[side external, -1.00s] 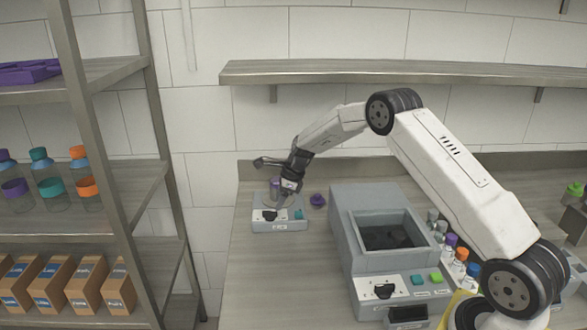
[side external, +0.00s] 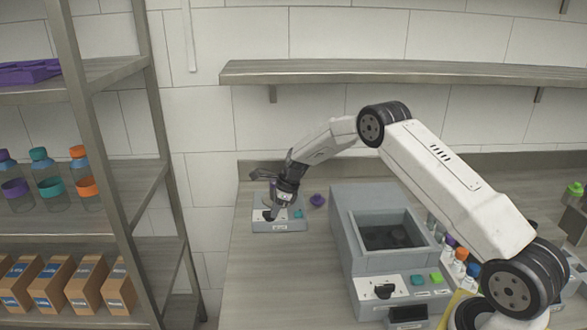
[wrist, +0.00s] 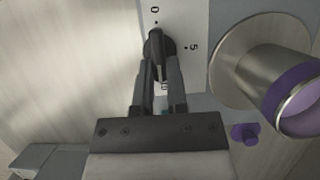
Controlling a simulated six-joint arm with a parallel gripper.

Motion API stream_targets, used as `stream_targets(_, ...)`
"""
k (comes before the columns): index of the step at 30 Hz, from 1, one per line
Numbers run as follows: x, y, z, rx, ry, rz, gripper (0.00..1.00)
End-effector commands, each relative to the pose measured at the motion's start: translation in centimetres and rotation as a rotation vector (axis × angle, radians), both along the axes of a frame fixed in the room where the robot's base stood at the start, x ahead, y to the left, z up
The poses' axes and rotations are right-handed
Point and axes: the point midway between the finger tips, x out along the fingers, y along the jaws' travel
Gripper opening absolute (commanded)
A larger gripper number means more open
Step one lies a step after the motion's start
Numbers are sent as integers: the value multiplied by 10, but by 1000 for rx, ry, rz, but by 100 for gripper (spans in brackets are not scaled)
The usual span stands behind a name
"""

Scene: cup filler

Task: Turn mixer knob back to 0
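The mixer base (side external: 288,227) is a low grey box with a pale panel, at the left of the counter. In the wrist view its dark knob (wrist: 158,42) shows between the marks 0 and 10, with 5 to the right. The pale line on the knob points down towards the 10. My gripper (wrist: 159,66) is over the knob, one fingertip on each side of its handle. I cannot tell whether the fingers touch it. In the side view my gripper (side external: 272,214) is low over the panel and hides the knob.
A metal cylinder with a purple band (wrist: 290,88) stands close to the right of the knob. A purple piece (side external: 317,200) lies right of the mixer. A grey machine (side external: 350,222) with its own knob (side external: 384,291) stands further right. The counter front-left is clear.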

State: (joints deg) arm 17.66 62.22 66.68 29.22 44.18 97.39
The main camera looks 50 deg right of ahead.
Motion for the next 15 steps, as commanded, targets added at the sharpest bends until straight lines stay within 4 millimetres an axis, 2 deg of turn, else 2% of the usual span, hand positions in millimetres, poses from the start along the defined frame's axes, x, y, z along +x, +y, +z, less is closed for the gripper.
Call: stream_targets(15,1,-2,0,0,1,77,0)
